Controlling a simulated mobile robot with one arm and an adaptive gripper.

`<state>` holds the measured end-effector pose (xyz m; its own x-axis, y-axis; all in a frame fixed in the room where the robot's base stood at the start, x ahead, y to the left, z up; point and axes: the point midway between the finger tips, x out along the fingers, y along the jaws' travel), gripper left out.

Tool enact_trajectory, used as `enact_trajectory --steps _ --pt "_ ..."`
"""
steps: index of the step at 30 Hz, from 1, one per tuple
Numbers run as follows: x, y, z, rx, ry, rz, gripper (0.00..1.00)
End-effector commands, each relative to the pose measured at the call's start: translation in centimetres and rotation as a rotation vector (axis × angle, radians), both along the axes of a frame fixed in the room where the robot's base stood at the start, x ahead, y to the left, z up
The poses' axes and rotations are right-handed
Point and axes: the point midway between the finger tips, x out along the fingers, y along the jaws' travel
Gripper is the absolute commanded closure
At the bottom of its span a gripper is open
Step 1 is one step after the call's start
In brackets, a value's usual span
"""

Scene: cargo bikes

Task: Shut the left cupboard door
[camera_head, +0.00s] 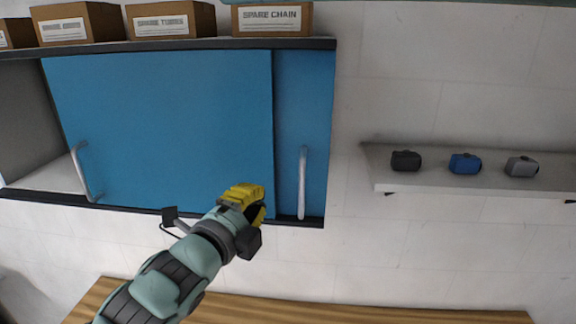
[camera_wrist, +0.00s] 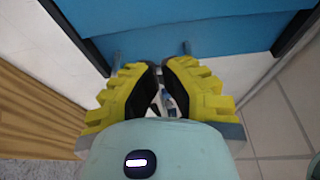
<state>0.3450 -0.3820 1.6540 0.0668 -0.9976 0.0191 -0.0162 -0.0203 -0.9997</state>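The blue left cupboard door (camera_head: 165,125) stands slid to the right, in front of most of the blue right door (camera_head: 302,110). An opening with a grey interior shows left of it. The left door's upright silver handle (camera_head: 82,172) is near its left edge. My gripper (camera_head: 258,208), with yellow fingers, is at the left door's lower right corner in the head view, well right of that handle. Whether it touches the door is unclear. In the wrist view the fingers (camera_wrist: 160,72) are close together with a narrow gap. Blue panel shows beyond them.
The right door's handle (camera_head: 302,182) is just right of my gripper. Cardboard boxes (camera_head: 162,20) stand on the cupboard top. A wall shelf (camera_head: 470,180) with small dark, blue and grey items is to the right. A wooden surface (camera_head: 350,308) lies below.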

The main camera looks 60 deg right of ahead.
Motion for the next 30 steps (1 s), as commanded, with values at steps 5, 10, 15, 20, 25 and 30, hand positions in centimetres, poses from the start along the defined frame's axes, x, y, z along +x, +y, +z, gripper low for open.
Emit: enact_trajectory --steps 5,10,15,20,25,30 --pt "-0.6 -0.6 -0.6 0.024 -0.022 -0.013 1.0" --pt "-0.5 -1.8 -0.7 0.016 -0.021 -0.013 1.0" --pt "-0.3 -3.3 -0.8 0.015 -0.021 -0.012 1.0" --pt "-0.3 -4.3 -0.8 0.014 -0.019 -0.012 1.0" --pt "-0.4 -5.4 -0.6 0.015 -0.019 -0.014 1.0" --pt "-0.2 -8.0 -0.3 0.021 -0.016 -0.013 1.0"
